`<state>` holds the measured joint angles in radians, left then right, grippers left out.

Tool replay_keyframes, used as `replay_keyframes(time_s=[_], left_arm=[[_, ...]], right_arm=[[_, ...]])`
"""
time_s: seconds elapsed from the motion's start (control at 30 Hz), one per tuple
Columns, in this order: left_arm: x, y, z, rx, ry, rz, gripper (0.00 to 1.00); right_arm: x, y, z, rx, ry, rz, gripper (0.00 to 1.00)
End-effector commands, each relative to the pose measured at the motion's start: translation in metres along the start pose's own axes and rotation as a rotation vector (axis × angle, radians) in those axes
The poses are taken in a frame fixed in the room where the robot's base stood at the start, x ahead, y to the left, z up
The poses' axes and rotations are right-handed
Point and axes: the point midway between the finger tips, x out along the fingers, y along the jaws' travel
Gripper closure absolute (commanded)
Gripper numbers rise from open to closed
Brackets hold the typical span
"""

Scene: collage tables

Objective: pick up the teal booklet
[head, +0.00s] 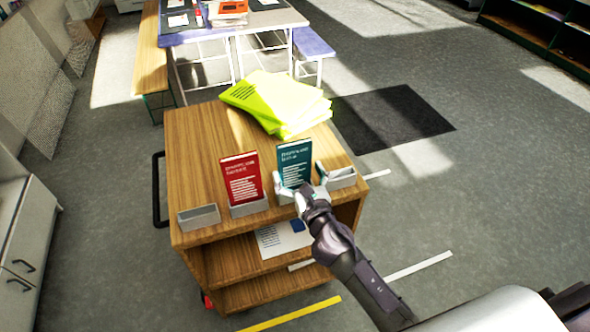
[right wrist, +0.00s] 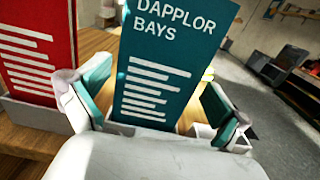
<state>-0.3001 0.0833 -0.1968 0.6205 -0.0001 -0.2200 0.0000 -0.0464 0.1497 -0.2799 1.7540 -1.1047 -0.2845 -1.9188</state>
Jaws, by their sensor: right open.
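The teal booklet (head: 294,163) stands upright in a small grey holder near the front edge of the wooden cart's top. It also fills the middle of the right wrist view (right wrist: 160,66), with white lettering on its cover. My right gripper (head: 302,180) is at the booklet's front, its fingers apart on the left and right of it. In the right wrist view the open right gripper (right wrist: 158,112) has one teal-padded finger on each side of the booklet, with gaps visible. The booklet's lower edge is hidden behind the gripper. My left gripper is not in view.
A red booklet (head: 242,178) stands in its own holder just left. Empty grey holders sit at the left (head: 199,217) and right (head: 342,178) of the cart top (head: 190,150). Yellow-green booklets (head: 275,100) are piled behind. A paper (head: 282,238) lies on the shelf below.

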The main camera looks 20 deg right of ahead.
Motion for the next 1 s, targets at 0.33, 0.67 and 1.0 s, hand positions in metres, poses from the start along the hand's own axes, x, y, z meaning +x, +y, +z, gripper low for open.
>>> replay_keyframes(time_s=[0.33, 0.67, 1.0], left_arm=[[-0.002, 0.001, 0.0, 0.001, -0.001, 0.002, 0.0], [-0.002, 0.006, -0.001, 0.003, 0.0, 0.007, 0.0], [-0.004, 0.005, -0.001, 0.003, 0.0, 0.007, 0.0]], right_arm=[[0.019, 0.0, 0.0, 0.0, 0.0, 0.0, 0.0], [0.018, 0.0, 0.0, 0.0, 0.0, 0.001, 0.45], [0.018, 0.0, 0.003, 0.0, -0.001, 0.001, 0.51]])
